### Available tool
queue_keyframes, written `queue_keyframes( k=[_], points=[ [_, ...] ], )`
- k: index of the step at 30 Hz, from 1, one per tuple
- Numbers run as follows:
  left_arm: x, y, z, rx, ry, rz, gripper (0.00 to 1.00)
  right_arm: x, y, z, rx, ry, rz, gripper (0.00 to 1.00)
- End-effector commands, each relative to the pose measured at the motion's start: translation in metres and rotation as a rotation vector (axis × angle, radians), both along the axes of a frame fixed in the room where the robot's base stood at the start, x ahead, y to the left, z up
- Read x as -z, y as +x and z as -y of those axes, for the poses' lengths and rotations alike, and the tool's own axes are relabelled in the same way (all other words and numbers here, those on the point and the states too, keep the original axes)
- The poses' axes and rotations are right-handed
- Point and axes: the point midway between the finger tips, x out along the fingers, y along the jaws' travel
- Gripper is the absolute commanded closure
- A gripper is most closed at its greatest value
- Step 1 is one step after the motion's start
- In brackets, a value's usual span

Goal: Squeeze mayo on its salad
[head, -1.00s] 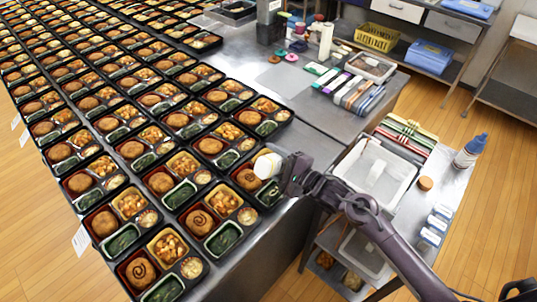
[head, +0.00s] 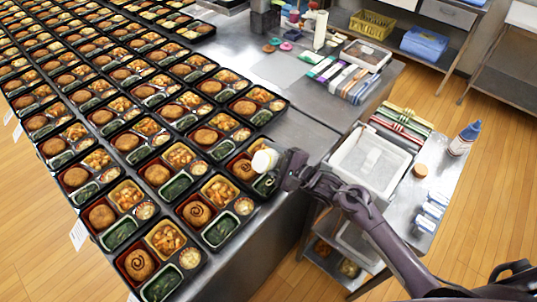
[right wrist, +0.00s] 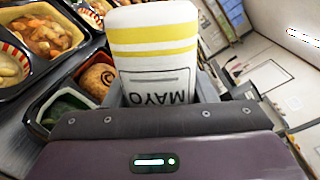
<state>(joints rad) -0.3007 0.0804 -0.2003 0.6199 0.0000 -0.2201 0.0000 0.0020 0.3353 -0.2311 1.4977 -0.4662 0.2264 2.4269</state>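My right gripper (head: 277,168) is shut on a white mayo bottle (head: 264,160), held beside the right edge of the bento rows. In the right wrist view the mayo bottle (right wrist: 155,50) has yellow bands, and its MAYO label reads upside down; its lower end is hidden behind the gripper. Pale salad cups sit in the bento trays, one (head: 243,207) in a front tray, one (head: 190,258) in the nearest tray. The right wrist view shows a striped cup of pale salad (right wrist: 10,66) at the left edge.
Rows of bento trays fill the counter; several buns (head: 196,212) bear dark swirls. A cart at right holds a clear bin (head: 370,160), a blue-capped bottle (head: 465,138) and a round brown lid (head: 420,170). Bare counter (head: 262,222) lies right of the trays.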

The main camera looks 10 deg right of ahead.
Motion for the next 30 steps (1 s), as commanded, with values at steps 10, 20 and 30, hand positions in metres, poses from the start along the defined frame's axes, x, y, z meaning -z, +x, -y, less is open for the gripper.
queue_keyframes(
  k=[10,20,30],
  points=[
    [-0.0033,0.0000,0.0004,0.000,0.000,0.000,0.28,-0.0008,0.0004,0.0001,0.000,0.001,0.002,0.54],
    [-0.0057,0.0003,0.0005,0.000,0.000,0.000,0.28,-0.0014,0.0063,-0.0043,0.001,0.001,0.001,0.71],
    [-0.0057,0.0006,0.0005,0.000,0.000,0.001,0.28,-0.0008,0.0069,-0.0050,0.001,0.000,0.001,0.71]
  ],
)
